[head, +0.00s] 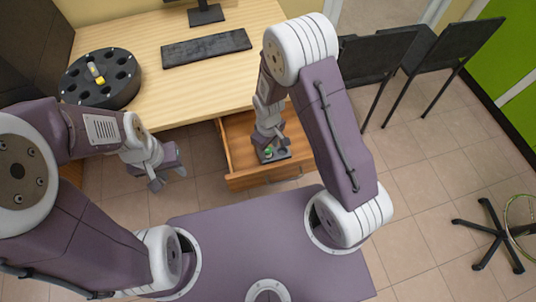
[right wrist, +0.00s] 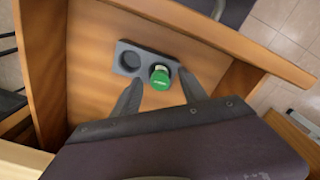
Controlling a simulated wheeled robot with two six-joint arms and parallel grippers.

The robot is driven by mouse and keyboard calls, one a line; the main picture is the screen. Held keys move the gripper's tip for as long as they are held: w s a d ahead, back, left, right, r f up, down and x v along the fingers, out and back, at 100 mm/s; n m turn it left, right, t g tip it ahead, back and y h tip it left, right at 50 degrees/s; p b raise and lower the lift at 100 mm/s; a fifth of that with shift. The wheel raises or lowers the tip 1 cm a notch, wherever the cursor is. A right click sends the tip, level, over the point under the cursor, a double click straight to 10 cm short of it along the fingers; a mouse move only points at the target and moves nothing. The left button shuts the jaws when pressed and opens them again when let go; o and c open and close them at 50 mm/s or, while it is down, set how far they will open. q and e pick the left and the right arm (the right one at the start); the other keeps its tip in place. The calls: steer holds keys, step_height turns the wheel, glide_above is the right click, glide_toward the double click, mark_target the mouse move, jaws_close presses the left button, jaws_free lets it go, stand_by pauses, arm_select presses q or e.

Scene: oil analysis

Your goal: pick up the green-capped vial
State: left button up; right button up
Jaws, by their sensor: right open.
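The green-capped vial (right wrist: 160,77) stands in the right hole of a small grey two-hole holder (right wrist: 131,47) inside an open wooden drawer (right wrist: 95,60). The holder's other hole is empty. In the head view the green cap (head: 268,151) shows small beneath my right gripper (head: 271,148). In the right wrist view my right gripper (right wrist: 161,90) is open, with one finger on each side of the cap and a gap to both. My left gripper (head: 168,181) is open and empty, left of the drawer, above the floor.
A black round rack (head: 128,92) with several holes and a yellow-capped vial (head: 99,80) stands on the wooden table (head: 180,85). A keyboard (head: 206,46) lies to its right. Black chairs (head: 378,55) stand at right.

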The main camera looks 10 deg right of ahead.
mark_target(268, 149)
step_height(268, 149, down, 2)
steer(key=shift+f, duration=0.1)
steer(key=c, duration=0.3)
jaws_close()
step_height(268, 149, up, 9)
steer(key=shift+r+p, duration=0.1)
steer(key=shift+p, duration=1.1)
steer(key=shift+r, duration=0.45)
